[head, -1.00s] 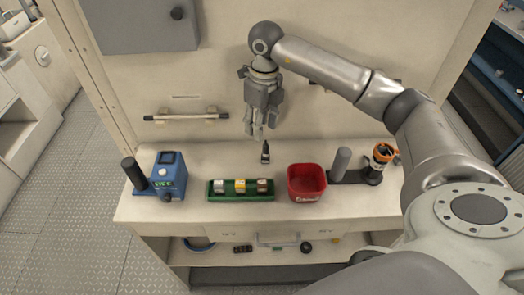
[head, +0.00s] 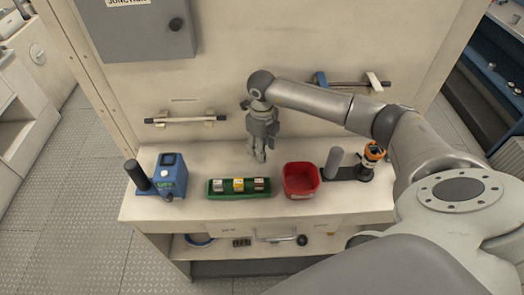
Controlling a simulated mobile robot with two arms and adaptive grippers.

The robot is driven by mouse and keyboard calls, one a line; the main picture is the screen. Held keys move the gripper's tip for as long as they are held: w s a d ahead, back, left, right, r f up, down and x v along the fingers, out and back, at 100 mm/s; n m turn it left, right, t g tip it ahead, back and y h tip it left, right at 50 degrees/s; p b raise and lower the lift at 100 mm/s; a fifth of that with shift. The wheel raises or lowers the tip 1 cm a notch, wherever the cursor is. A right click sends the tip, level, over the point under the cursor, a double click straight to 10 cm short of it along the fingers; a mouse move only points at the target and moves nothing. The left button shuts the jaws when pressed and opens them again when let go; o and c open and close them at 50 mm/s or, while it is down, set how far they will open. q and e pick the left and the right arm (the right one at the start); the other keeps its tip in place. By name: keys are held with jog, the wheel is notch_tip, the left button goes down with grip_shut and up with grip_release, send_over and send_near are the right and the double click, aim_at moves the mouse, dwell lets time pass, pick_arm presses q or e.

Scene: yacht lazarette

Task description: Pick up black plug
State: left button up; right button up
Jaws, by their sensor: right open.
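My right gripper (head: 260,157) points down over the back part of the white counter (head: 210,158), behind the green tray and the red bin. Its fingers are open, with the tips low, close to the counter top. The black plug cannot be made out now; the fingers cover the spot where it stood. My left gripper is not in view.
A green tray (head: 238,194) with several small blocks lies in front of the gripper. A red bin (head: 301,180) stands right of it, then a dark stand with a grey post (head: 333,162) and an orange-topped item (head: 374,153). A blue device (head: 171,175) stands at left.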

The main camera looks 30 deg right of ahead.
jog(key=shift+f, duration=0.1)
jog(key=shift+c, duration=0.5)
grip_shut()
